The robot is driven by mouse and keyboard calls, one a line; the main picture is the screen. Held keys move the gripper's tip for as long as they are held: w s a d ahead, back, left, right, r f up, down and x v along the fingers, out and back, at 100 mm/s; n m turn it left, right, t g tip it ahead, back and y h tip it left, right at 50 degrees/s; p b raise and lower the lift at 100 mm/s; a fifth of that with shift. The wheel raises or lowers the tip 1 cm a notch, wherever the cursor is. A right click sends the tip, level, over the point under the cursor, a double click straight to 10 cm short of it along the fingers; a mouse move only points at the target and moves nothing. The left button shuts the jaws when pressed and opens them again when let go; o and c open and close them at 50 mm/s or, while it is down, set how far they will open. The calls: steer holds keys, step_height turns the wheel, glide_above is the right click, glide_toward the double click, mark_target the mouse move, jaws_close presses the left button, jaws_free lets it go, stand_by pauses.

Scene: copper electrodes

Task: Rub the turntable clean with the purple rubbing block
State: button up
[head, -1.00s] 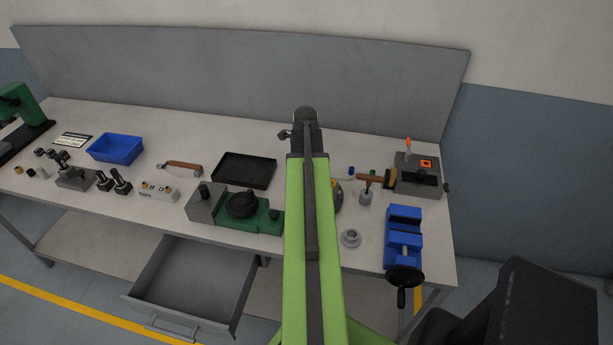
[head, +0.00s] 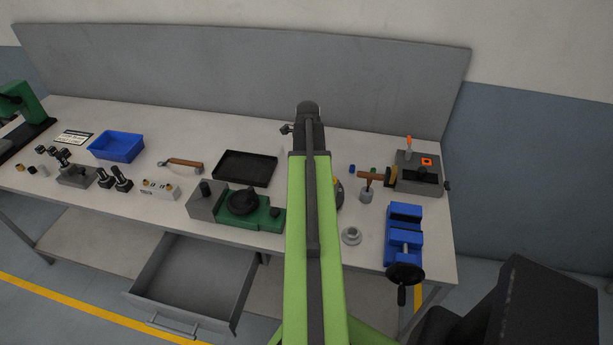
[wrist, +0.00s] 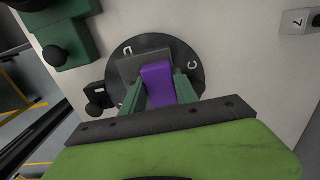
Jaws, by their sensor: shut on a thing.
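The purple rubbing block (wrist: 158,82) is clamped between the green fingers of my gripper (wrist: 160,92) in the wrist view. A grey square patch or plate (wrist: 129,65) shows beside the block on the disc. I cannot tell whether the block touches the surface. In the head view my green arm hides the gripper, the block and most of the turntable; only a sliver of its right edge (head: 339,192) shows.
A green and grey machine (head: 245,204) stands left of my arm, with a black tray (head: 245,168) behind it. A drawer (head: 190,285) hangs open in front.

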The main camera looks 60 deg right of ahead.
steer(key=shift+s+a, duration=0.25)
steer(key=shift+a, duration=0.35)
steer(key=shift+s+a, duration=0.2)
steer(key=shift+a, duration=0.45)
steer(key=shift+s+a, duration=0.25)
steer(key=shift+a, duration=0.35)
step_height(320, 180, up, 6)
steer(key=p, duration=0.6)
steer(key=shift+r, duration=0.1)
step_height(320, 180, up, 3)
steer(key=p, duration=0.3)
